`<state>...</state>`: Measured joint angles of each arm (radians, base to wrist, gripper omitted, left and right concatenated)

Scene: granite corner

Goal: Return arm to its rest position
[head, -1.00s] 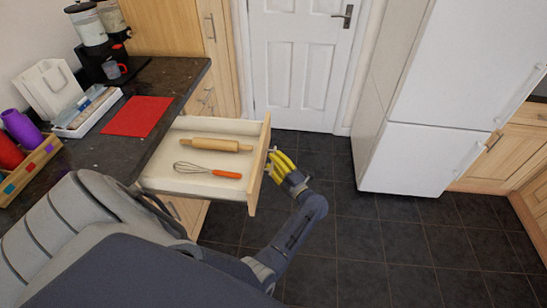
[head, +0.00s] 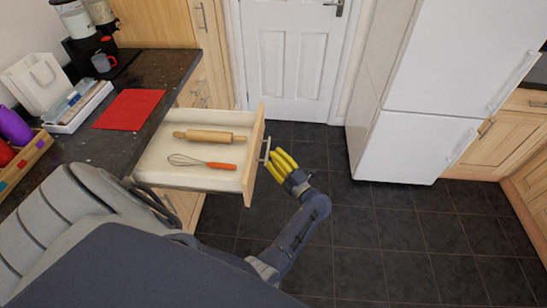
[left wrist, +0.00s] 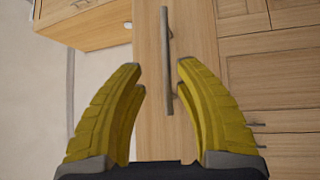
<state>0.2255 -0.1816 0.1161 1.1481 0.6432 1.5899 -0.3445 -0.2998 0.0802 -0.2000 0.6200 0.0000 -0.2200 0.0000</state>
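My left gripper (head: 274,162) has yellow fingers and is just right of the open drawer's front (head: 254,155). The drawer handle (head: 265,150) is a metal bar. In the left wrist view my left gripper (left wrist: 158,66) is open, its fingers spread apart with nothing between the tips in contact. The handle (left wrist: 166,60) shows beyond the fingertips, apart from them. The drawer holds a wooden rolling pin (head: 210,136) and a whisk with an orange handle (head: 202,162). My right gripper is not in view.
The dark counter (head: 95,153) at left bears a red mat (head: 130,110), a white tray (head: 78,107), a paper bag (head: 34,84) and a coffee machine. A white fridge (head: 440,90) stands at right. The tiled floor (head: 370,235) between is clear.

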